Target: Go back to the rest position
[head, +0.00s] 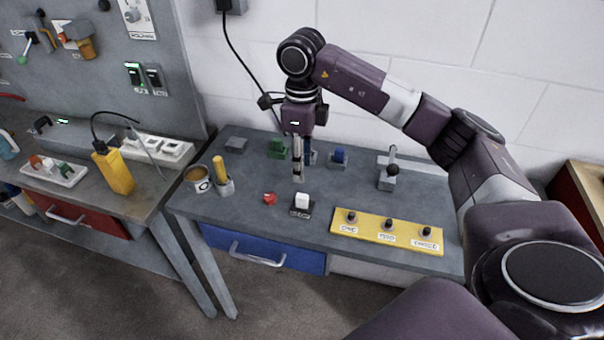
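My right arm reaches in from the right over the grey table (240,225). My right gripper (300,168) points down above the middle of the table, with its fingers hanging over the surface between the small green, blue and white items. The fingers look close together, but their gap is too small to judge, and I see no object clearly held in them. My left gripper is not in this view.
On the table are a yellow panel with several knobs (386,231), a white block on a dark base (301,203), a red piece (269,198), a mug (198,181) and a lever (390,175). A workbench with a yellow device (113,170) stands left.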

